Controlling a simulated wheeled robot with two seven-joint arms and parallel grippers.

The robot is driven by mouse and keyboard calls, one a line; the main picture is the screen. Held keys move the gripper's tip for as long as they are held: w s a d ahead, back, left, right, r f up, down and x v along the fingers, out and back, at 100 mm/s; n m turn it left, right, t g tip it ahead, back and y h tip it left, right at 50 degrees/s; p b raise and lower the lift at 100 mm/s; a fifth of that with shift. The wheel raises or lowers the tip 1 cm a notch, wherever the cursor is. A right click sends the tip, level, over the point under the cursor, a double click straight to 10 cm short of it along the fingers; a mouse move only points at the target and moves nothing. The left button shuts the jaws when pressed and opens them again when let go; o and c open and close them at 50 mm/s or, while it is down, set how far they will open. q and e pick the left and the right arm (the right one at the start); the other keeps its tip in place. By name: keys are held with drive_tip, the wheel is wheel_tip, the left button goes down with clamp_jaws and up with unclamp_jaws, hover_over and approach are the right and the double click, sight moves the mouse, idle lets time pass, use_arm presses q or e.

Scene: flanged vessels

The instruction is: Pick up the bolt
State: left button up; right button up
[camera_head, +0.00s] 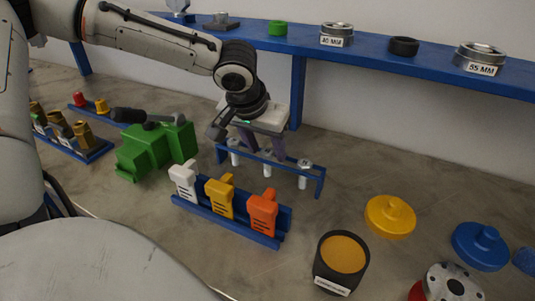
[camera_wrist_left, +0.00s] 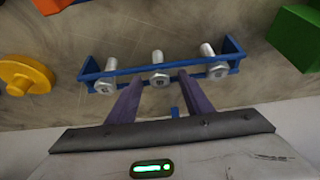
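Several silver bolts hang head-up in a blue rack, three in view: the left bolt (camera_head: 234,151), the middle bolt (camera_head: 268,154) and the right bolt (camera_head: 303,176). My left gripper (camera_head: 262,149) is above and behind the rack (camera_head: 320,186), pointing down. In the left wrist view, the middle bolt (camera_wrist_left: 158,74) shows between the two purple fingertips of my left gripper (camera_wrist_left: 160,77). The fingers are apart, and neither visibly presses on the bolt. The other bolts are outside the fingers. My right gripper is not in view.
A holder with white, yellow and orange pieces (camera_head: 232,199) stands in front of the rack. A green block (camera_head: 143,155) is to the left. A black cup (camera_head: 330,272) and a yellow flanged lid (camera_head: 390,215) stand to the right. A blue shelf (camera_head: 375,60) runs behind.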

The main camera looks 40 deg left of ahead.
use_arm(q)
clamp_jaws()
drive_tip(key=shift+r, duration=0.1)
